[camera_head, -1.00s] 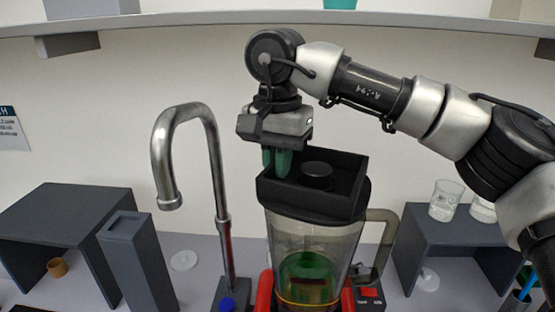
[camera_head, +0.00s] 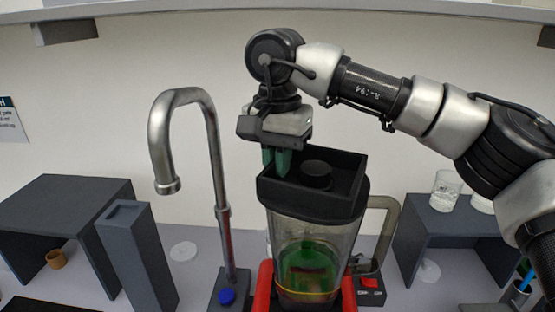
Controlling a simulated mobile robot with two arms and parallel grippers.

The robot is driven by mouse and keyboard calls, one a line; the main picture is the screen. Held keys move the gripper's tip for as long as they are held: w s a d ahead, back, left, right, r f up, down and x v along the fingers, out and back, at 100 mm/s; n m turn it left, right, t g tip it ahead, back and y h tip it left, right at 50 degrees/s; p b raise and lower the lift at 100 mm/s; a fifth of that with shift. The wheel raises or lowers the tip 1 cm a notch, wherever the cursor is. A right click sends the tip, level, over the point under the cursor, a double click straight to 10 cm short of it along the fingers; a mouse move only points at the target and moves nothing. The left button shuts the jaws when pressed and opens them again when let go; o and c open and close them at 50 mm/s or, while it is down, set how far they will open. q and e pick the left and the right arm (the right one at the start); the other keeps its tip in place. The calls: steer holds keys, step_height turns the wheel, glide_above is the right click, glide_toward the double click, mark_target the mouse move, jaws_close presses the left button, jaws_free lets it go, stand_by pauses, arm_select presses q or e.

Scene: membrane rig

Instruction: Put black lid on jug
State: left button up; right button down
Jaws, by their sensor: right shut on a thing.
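The black lid (camera_head: 340,176) is a square open-topped piece with a round knob inside. It sits at the top of the jug (camera_head: 318,240), level or nearly so; whether it is fully seated cannot be told. The jug is clear with a handle at its right and green contents low inside. It stands on a red and black base (camera_head: 347,296). My right gripper (camera_head: 276,160) points down at the lid's left rear edge, its green fingertips shut on the lid's wall. My left gripper is not in view.
A steel tap (camera_head: 216,170) with a blue button stands close left of the jug. A dark stand (camera_head: 60,210) and a tall grey block (camera_head: 135,255) are further left. A dark stand (camera_head: 440,222) with glass beakers is at right.

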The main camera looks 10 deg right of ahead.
steer(key=c, duration=1.2)
jaws_free()
steer(key=shift+o, duration=0.2)
step_height(320, 180, up, 10)
steer(key=shift+f+b, duration=0.2)
steer(key=shift+b, duration=0.2)
steer(key=shift+r, duration=0.6)
